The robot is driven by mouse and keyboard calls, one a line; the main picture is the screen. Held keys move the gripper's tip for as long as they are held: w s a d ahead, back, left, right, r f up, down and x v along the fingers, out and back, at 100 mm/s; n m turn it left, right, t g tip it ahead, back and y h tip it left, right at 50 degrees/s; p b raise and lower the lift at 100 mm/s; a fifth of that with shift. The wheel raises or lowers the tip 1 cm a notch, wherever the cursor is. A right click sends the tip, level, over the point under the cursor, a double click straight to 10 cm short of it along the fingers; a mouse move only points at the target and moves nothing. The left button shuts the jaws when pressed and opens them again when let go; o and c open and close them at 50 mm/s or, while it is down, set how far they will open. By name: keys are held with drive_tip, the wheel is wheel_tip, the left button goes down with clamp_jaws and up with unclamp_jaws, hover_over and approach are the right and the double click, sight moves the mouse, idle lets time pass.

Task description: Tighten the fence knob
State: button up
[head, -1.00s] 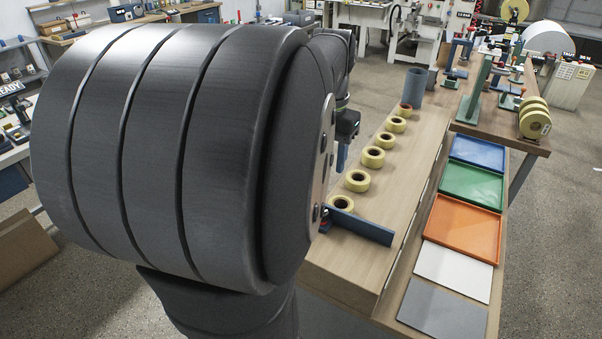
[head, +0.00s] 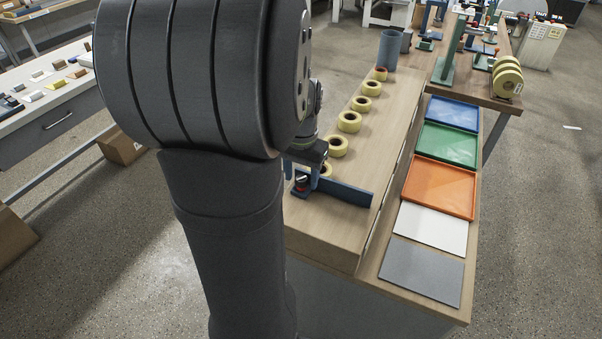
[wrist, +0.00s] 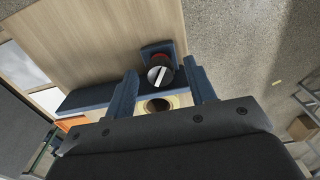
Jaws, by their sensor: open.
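The fence (head: 343,190) is a blue bar across the near end of the wooden bench, and it also shows in the wrist view (wrist: 92,96). Its knob (head: 301,181) is at the fence's left end, by a small blue block. In the wrist view the knob (wrist: 160,75) is black with a pale pointer bar and a red part behind it. My gripper (wrist: 163,84) is open, its blue fingers on either side of the knob in that view. I cannot tell whether they touch it. In the head view my gripper (head: 306,168) is partly hidden beside the fence.
Several tape rolls (head: 349,121) stand in a row behind the fence; one (wrist: 158,104) shows just by the knob. Blue, green and orange trays (head: 434,188), a white sheet (head: 430,229) and a grey sheet (head: 422,272) lie to the right. Bare bench (head: 325,228) is in front of the fence.

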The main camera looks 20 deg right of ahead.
drive_tip(key=shift+c, duration=0.2)
drive_tip(key=c, duration=0.9)
drive_tip(key=shift+m, duration=2.4)
drive_tip(key=o, duration=0.9)
drive_tip(key=shift+o, duration=0.2)
drive_tip(key=shift+n, duration=0.3)
